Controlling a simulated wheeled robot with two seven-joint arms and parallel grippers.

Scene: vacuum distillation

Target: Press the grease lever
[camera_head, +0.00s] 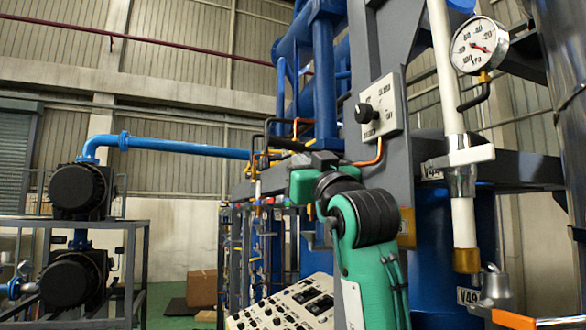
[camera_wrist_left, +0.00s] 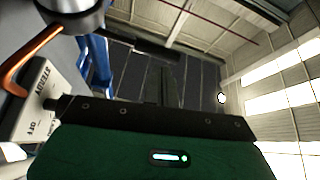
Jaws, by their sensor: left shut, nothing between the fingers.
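My left gripper (camera_head: 302,186) shows in the head view at the end of my green arm, in front of the blue and grey machine. It looks green and dark, and its fingertips are hard to make out there. In the left wrist view its dark fingers (camera_wrist_left: 167,88) are together with nothing between them. A black bent bar (camera_head: 270,124) lies up and left of the gripper; I cannot tell if it is the grease lever. No lever is clearly seen touching the gripper. My right gripper is not in view.
A switch plate (camera_head: 381,107) with a black knob is above right of the gripper; it also shows in the left wrist view (camera_wrist_left: 35,112). A copper pipe (camera_wrist_left: 32,60) is close by. A pressure gauge (camera_head: 479,45) and control panel (camera_head: 285,303) stand nearby. Pumps (camera_head: 78,190) are left.

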